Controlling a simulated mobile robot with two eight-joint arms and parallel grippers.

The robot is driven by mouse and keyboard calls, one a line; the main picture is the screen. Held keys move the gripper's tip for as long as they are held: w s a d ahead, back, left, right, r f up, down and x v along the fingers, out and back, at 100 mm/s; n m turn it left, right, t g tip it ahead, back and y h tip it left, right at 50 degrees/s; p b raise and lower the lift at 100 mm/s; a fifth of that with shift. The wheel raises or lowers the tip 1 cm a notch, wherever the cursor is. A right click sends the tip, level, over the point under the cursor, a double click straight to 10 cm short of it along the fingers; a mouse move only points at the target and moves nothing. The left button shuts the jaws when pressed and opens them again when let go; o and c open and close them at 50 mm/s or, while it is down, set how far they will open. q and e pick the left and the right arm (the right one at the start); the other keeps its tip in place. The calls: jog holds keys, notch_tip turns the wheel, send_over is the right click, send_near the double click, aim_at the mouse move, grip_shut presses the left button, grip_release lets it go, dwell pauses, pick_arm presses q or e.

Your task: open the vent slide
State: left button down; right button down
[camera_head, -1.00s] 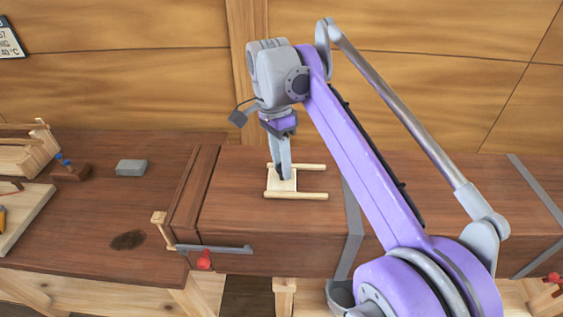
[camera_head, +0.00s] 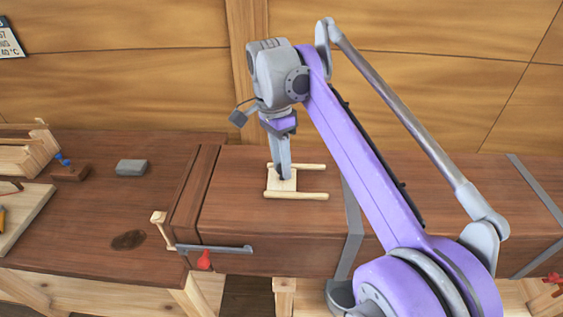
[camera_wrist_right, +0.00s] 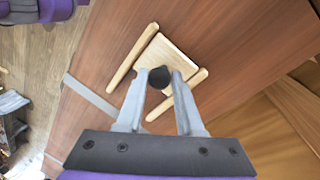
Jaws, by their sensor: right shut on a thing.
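The vent slide is a pale square wooden plate (camera_head: 291,186) between two light wooden rails (camera_head: 305,196) on top of the long brown wooden box (camera_head: 235,200). In the right wrist view the plate (camera_wrist_right: 172,52) has a dark round knob (camera_wrist_right: 159,77) on it. My right gripper (camera_head: 282,176) points down at the plate, and in the right wrist view its fingers (camera_wrist_right: 160,80) are shut on the knob. The plate sits at the left end of the rails in the head view, and the rails run on to its right. My left gripper is not in view.
A grey metal strap (camera_head: 352,230) crosses the box right of the rails. A grey block (camera_head: 131,167) and a wooden plane (camera_head: 70,173) lie on the bench to the left.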

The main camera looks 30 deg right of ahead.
jog(key=s+d, duration=0.2)
jog(key=d, duration=0.1)
jog(key=s+d, duration=0.1)
jog(key=d, duration=0.1)
jog(key=shift+d, duration=0.1)
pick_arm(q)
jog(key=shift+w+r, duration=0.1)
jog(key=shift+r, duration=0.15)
pick_arm(e)
jog(key=c, duration=0.5)
grip_release()
jog(key=shift+c, duration=0.2)
jog(key=shift+r, duration=0.15)
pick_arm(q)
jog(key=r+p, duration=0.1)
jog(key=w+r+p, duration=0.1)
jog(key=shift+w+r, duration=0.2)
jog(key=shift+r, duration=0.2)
pick_arm(e)
notch_tip(320, 180, up, 10)
jog(key=w, duration=0.2)
jog(key=shift+r, duration=0.2)
